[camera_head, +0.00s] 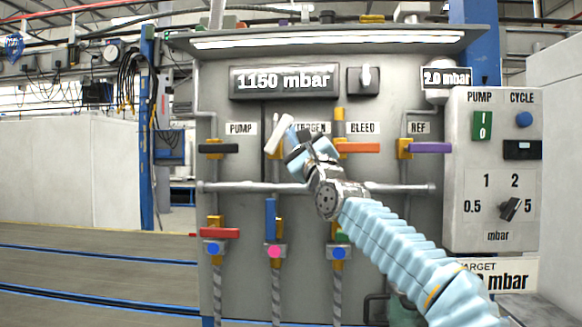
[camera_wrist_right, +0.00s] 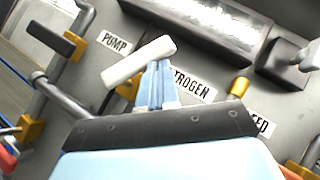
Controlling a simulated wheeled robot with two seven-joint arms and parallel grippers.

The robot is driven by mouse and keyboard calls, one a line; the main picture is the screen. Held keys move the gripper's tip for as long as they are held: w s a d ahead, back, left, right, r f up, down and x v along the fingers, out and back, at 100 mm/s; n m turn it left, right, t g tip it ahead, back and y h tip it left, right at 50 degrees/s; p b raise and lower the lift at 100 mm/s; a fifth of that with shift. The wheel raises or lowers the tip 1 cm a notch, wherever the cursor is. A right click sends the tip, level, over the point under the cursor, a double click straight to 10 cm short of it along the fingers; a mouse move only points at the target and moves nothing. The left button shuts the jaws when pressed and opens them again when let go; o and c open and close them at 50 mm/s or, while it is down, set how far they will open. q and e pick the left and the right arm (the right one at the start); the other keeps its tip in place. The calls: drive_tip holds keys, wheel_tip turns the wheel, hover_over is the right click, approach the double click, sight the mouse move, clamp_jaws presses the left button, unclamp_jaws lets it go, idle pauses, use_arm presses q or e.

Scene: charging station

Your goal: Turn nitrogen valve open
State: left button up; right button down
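The nitrogen valve's white handle (camera_head: 280,134) is tilted steeply, its upper end leaning right, beside the partly covered NITROGEN label (camera_head: 314,128). It also shows in the right wrist view (camera_wrist_right: 137,62). My right gripper (camera_head: 293,133) reaches in from the lower right. In the wrist view its light blue fingers (camera_wrist_right: 157,75) are close together with their tips at the handle's lower edge. They look shut and placed against the handle's side rather than around it; exact contact is hard to see. The valve body is mostly hidden. My left gripper is not in view.
The PUMP handle (camera_head: 218,148) is black, the BLEED handle (camera_head: 358,148) orange and the REF handle (camera_head: 431,147) purple; all lie level. A horizontal pipe (camera_head: 250,187) crosses below. Lower valves with red (camera_head: 219,233) and blue (camera_head: 270,220) handles sit underneath. The display (camera_head: 284,81) reads 1150 mbar.

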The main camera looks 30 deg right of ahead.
sight(283, 121)
drive_tip(key=shift+w+a+r, duration=0.15)
drive_tip(key=shift+a+r, duration=0.05)
drive_tip(key=shift+r, duration=0.25)
drive_tip(key=shift+w+a+r, duration=0.1)
drive_tip(key=shift+a+r, duration=0.05)
drive_tip(key=shift+r, duration=0.25)
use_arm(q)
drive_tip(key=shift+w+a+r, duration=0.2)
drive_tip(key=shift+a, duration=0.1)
use_arm(e)
drive_tip(key=shift+w+a+r, duration=0.2)
drive_tip(key=shift+a+r, duration=0.25)
